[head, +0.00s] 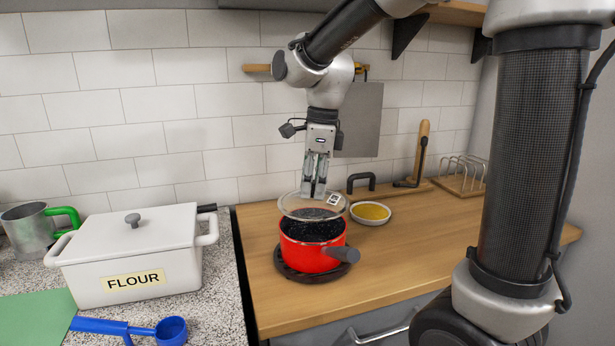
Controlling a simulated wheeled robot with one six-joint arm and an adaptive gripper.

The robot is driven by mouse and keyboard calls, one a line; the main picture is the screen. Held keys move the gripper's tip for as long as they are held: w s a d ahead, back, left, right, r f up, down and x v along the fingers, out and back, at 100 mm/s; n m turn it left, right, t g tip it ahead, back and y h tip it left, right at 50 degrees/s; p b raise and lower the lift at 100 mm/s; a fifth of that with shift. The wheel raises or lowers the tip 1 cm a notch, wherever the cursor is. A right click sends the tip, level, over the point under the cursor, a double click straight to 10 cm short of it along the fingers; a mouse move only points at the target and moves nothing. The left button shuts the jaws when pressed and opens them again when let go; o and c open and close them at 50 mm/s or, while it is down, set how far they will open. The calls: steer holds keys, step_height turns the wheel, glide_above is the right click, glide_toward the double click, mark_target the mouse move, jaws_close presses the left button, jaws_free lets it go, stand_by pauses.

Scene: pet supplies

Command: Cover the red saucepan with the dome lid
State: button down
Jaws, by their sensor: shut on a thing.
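The red saucepan (308,256) stands upright on a dark round trivet (290,272) on the wooden worktop. Its dark handle points to the front right, and its speckled dark inside shows. The clear dome lid (290,207) has a pale rim and a small white label. It is over the saucepan, level or nearly so, and seems slightly above the rim; I cannot tell if any edge touches. My gripper (314,191) points straight down and is shut on the top of the lid. Its fingertips hide the lid's knob.
A small bowl of yellow food (370,213) stands close to the right of the lid. Behind it are a dark handled thing (361,182) and a toast rack (462,174). A white FLOUR bin (135,255), a blue scoop (171,331) and a metal mug (32,230) are on the left counter.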

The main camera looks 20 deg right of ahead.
mark_target(313, 196)
steer(key=shift+f, duration=2.05)
steer(key=shift+f, duration=0.5)
stand_by(0.6)
steer(key=c, duration=0.9)
jaws_free()
steer(key=shift+r, duration=0.1)
steer(key=r, duration=0.4)
steer(key=d+r, duration=0.1)
steer(key=r, duration=0.6)
steer(key=shift+s+d+r, duration=0.15)
steer(key=shift+s+r, duration=0.1)
steer(key=shift+r, duration=0.15)
